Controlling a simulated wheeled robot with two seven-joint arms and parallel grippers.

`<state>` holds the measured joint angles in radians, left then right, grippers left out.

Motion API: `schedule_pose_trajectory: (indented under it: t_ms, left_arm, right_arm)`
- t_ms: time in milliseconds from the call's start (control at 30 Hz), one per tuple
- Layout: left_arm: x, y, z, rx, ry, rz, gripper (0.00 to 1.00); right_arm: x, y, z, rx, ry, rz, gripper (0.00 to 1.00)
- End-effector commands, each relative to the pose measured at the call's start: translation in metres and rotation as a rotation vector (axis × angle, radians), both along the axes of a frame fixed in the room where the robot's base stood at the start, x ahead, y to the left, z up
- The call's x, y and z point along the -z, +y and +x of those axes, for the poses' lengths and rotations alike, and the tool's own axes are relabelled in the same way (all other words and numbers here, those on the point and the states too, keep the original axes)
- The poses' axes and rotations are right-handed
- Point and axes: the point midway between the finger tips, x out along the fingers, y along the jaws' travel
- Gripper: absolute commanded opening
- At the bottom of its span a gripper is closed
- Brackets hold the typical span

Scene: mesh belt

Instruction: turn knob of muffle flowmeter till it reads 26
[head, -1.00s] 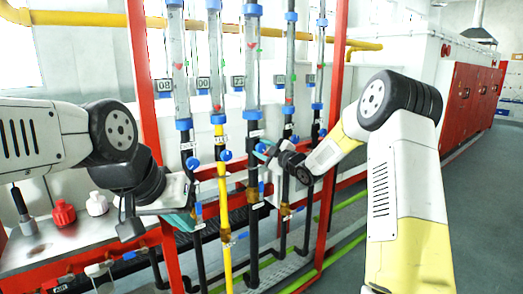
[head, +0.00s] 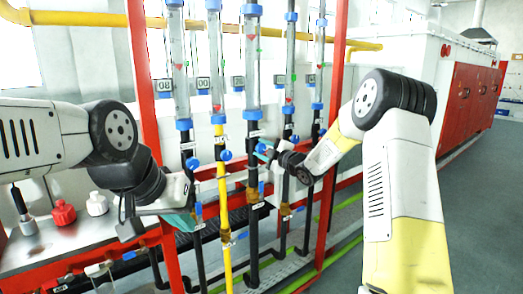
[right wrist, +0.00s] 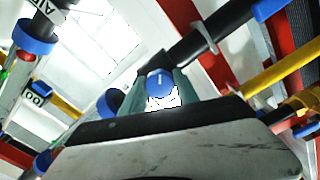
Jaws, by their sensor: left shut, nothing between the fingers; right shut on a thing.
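A row of upright glass flowmeters with small red floats stands on a red frame. The thick middle flowmeter (head: 252,60) has a small display (head: 238,83) beside it, too small to read surely. My right gripper (head: 263,150) is at the blue knob below this tube. In the right wrist view its teal fingers are shut around a blue knob (right wrist: 160,84) with a white mark on its face. I cannot read which meter is the muffle one. My left gripper (head: 185,220) is shut and empty, low at the left in front of the pipes.
Other blue knobs (head: 192,163) and pipes stand close on both sides. A red upright post (head: 335,90) is right of the meters. A bench with a red cap (head: 63,213) is at the lower left. The floor (head: 480,220) at right is clear.

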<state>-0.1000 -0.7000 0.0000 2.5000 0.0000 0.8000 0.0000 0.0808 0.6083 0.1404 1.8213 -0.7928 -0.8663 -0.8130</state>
Motion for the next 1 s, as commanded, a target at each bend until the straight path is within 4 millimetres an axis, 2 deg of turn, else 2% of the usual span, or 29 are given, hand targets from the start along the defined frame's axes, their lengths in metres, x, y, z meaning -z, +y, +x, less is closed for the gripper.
schedule_pose_trajectory:
  t_ms: [33,133,533,833,1000]
  left_arm:
    - [0.0,0.0,0.0,0.0,0.0,0.0,0.0]
    - [0.0,0.0,0.0,0.0,0.0,0.0,0.0]
    - [0.0,0.0,0.0,0.0,0.0,0.0,0.0]
    - [0.0,0.0,0.0,0.0,0.0,0.0,0.0]
    - [0.0,0.0,0.0,0.0,0.0,0.0,0.0]
  right_arm:
    - [0.001,0.0,0.0,0.0,0.002,-0.001,0.39]
    - [0.001,0.0,0.0,0.0,0.002,-0.001,0.58]
    - [0.0,-0.004,-0.005,0.001,0.002,0.0,0.59]
    - [0.0,-0.033,-0.045,0.001,0.002,0.0,0.59]
    - [0.001,-0.044,-0.06,0.0,0.002,0.0,0.59]
